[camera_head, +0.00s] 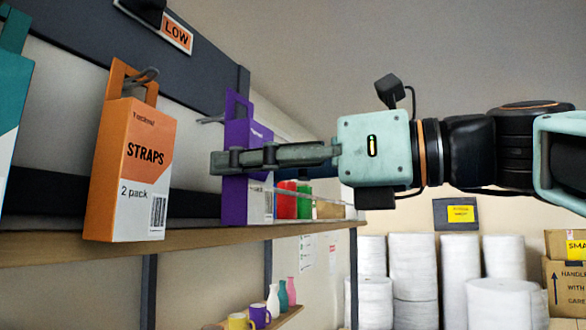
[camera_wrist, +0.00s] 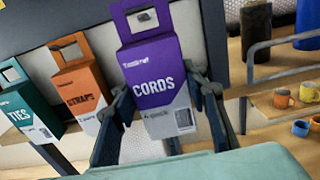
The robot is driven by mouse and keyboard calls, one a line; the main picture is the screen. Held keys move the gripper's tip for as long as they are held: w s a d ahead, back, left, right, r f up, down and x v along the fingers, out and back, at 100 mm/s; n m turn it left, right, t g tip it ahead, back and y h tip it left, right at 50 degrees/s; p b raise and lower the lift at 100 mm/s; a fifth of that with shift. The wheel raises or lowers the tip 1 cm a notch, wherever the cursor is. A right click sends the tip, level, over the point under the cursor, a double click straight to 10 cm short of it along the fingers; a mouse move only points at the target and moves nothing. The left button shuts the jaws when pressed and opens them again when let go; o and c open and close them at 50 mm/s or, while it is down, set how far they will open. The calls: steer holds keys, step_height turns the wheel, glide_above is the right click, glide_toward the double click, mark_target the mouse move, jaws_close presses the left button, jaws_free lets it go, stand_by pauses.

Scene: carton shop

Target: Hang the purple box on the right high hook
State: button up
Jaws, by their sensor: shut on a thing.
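The purple CORDS box (camera_head: 234,200) is upright, its hang tab (camera_wrist: 136,22) on top. My gripper (camera_head: 240,159) is shut on it, with one finger on each side in the wrist view (camera_wrist: 163,112). A grey hook (camera_head: 209,120) shows at the left of the tab in the head view. In the wrist view, metal of a hook (camera_wrist: 146,17) shows in the tab's opening. I cannot tell whether the hook passes through it or is behind it.
A wooden shelf (camera_head: 190,237) runs below. A LOW sign (camera_head: 177,33) is on the dark rail. Red and green items (camera_head: 304,200) are behind.

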steer(key=shift+f+x, duration=0.25)
steer(key=shift+x, duration=0.85)
steer(key=shift+f+x, duration=0.2)
steer(key=shift+x, duration=0.85)
steer(key=o, duration=1.3)
